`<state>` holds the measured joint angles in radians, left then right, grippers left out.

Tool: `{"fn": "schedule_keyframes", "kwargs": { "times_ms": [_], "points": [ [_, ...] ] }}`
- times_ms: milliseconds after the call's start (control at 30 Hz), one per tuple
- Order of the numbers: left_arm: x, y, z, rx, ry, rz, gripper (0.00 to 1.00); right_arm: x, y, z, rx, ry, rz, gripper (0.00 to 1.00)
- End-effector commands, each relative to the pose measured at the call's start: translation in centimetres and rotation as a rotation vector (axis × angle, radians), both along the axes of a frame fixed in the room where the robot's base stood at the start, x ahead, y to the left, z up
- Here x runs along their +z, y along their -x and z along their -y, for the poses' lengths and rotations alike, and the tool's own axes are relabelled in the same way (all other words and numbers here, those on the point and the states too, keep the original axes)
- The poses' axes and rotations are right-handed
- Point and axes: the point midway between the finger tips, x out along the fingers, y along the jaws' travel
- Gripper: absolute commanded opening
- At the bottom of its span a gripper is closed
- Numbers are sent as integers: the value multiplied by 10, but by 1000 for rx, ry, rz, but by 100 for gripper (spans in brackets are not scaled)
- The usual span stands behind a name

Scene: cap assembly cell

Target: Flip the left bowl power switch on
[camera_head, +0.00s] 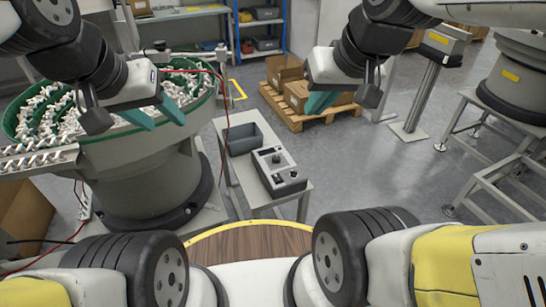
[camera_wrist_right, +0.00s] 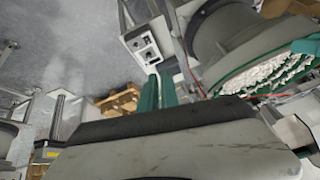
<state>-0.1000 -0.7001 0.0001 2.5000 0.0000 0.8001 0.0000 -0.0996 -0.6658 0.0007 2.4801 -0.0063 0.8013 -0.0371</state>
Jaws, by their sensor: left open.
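A grey control box (camera_head: 278,170) with dark knobs and a small dark panel lies on a small table in the middle of the head view. It also shows in the right wrist view (camera_wrist_right: 146,46). I cannot make out which control is the left bowl power switch, or its position. My left gripper (camera_head: 156,115), with teal fingers, is open and empty in front of the left bowl feeder (camera_head: 140,170), left of the box. My right gripper (camera_head: 320,103) hangs above and right of the box, apart from it. Its fingers overlap in the head view, so its opening is unclear.
A grey bin (camera_head: 243,138) stands behind the box on the small table (camera_head: 232,182). A red cable (camera_head: 226,95) hangs left of the table. Cartons (camera_head: 296,94) lie on a pallet behind. A second feeder (camera_head: 515,80) stands at right. Floor right of the table is clear.

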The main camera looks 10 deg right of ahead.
Motion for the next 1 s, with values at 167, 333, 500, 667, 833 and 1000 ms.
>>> {"fn": "schedule_keyframes", "kwargs": {
  "times_ms": [167,333,500,667,833,1000],
  "points": [
    [0,0,0,0,0,0,45,-5,-33,0,149,105,-46,0],
    [0,0,0,0,0,0,45,-19,-77,-1,358,228,-100,0],
    [0,0,0,0,0,0,45,-43,-121,-4,581,332,-153,0],
    [0,0,0,0,0,0,45,-76,-161,-8,799,411,-201,0],
    [0,0,0,0,0,0,45,-122,-198,-14,1039,473,-247,0],
    [0,0,0,0,0,0,45,-177,-230,-21,1286,513,-288,0]
  ]
}}
